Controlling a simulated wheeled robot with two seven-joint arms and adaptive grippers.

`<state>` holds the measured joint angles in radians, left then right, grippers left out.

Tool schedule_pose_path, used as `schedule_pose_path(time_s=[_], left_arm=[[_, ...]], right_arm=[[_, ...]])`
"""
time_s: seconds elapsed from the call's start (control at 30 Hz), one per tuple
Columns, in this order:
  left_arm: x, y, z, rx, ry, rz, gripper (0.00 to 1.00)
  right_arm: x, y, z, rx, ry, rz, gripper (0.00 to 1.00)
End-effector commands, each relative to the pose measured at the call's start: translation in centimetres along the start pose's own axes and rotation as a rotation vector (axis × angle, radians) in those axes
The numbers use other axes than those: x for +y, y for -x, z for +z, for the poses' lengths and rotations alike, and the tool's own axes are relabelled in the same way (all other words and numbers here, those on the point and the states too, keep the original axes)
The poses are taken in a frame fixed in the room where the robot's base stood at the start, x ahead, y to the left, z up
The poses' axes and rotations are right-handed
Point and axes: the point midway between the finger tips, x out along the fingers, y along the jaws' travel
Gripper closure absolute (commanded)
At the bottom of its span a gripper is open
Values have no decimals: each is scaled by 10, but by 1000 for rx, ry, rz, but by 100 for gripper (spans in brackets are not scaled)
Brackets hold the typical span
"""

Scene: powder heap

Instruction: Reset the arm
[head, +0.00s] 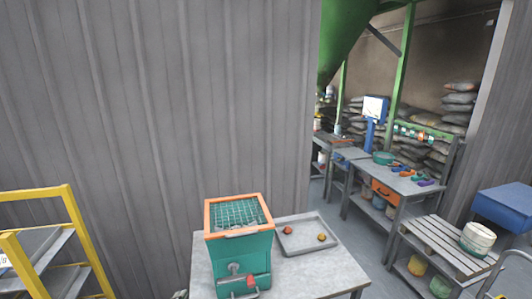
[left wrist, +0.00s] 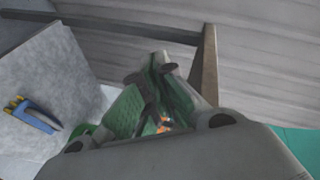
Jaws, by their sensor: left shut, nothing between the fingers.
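My left gripper (left wrist: 158,72) fills the middle of the left wrist view, its green-padded fingers shut with nothing held between them. In the head view a small grey piece at the bottom edge, left of the table, may be part of it. My right gripper is in neither view. A teal machine (head: 238,255) with an orange-framed mesh top (head: 237,213) stands on the grey table (head: 325,268). A grey tray (head: 300,244) lies beside it with a red item (head: 288,230) and an orange item (head: 322,237).
A yellow-framed shelf (head: 68,225) stands at far left. Behind is a grey corrugated wall (head: 170,100). At right are a workbench (head: 400,184) and a slatted table with a white bucket (head: 478,238). A blue-and-yellow item (left wrist: 35,115) shows in the left wrist view.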

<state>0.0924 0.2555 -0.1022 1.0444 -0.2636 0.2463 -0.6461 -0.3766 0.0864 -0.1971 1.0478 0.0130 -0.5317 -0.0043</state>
Motion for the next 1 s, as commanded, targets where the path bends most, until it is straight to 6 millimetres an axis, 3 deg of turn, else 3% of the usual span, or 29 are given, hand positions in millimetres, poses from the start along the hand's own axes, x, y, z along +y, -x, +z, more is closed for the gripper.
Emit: schedule_pose_path(time_s=[0.1,0.27,0.5,0.77,1.0], left_arm=[[49,26,13,-67,98,93,100],[110,63,29,-162,222,203,100],[195,132,46,-315,393,353,100],[275,221,55,-497,556,495,100],[337,314,54,-676,688,609,100]], right_arm=[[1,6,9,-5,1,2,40],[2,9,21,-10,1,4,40],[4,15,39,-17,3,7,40],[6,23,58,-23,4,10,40],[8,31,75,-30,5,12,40]])
